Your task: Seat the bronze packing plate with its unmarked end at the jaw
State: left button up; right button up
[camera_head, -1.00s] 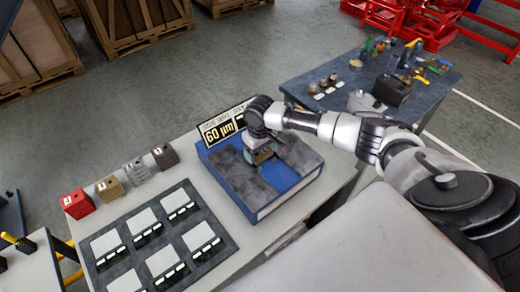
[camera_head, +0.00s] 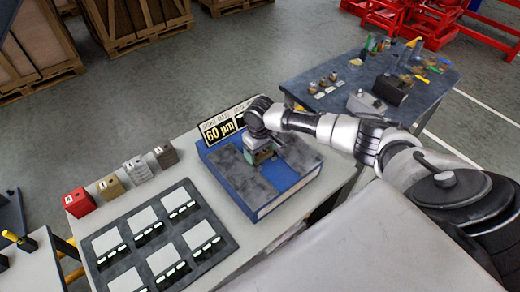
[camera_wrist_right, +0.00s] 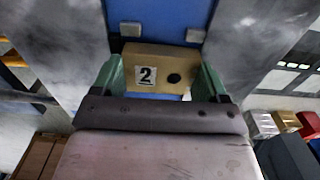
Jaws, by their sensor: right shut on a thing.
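The bronze packing plate (camera_wrist_right: 160,62) is between the green fingertips of my right gripper (camera_wrist_right: 160,78) in the wrist view. Its visible face has a white label "2" at the left and a dark round spot at the right. My right gripper also shows in the head view (camera_head: 262,157), shut on the plate, low over the blue fixture (camera_head: 285,196) with dark grey top slabs. The fingers mostly hide the plate there. In the wrist view, two small grey blocks (camera_wrist_right: 130,30) lie just beyond the plate, by the blue strip. Contact with the fixture cannot be told. My left gripper is not in view.
A "60 µm" sign (camera_head: 219,131) stands behind the fixture. Red (camera_head: 79,202), bronze-coloured (camera_head: 110,187), silver (camera_head: 138,170) and dark brown (camera_head: 166,156) blocks line the bench's left. A dark tray (camera_head: 119,269) with pale squares lies in front. A tool table (camera_head: 345,75) stands at right.

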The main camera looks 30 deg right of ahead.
jog(key=o, duration=1.3)
jog(key=shift+f, duration=0.1)
notch_tip(320, 180, up, 11)
jog(key=b, duration=0.2)
jog(key=shift+r+p, duration=2.95)
jog(key=shift+p, duration=0.3)
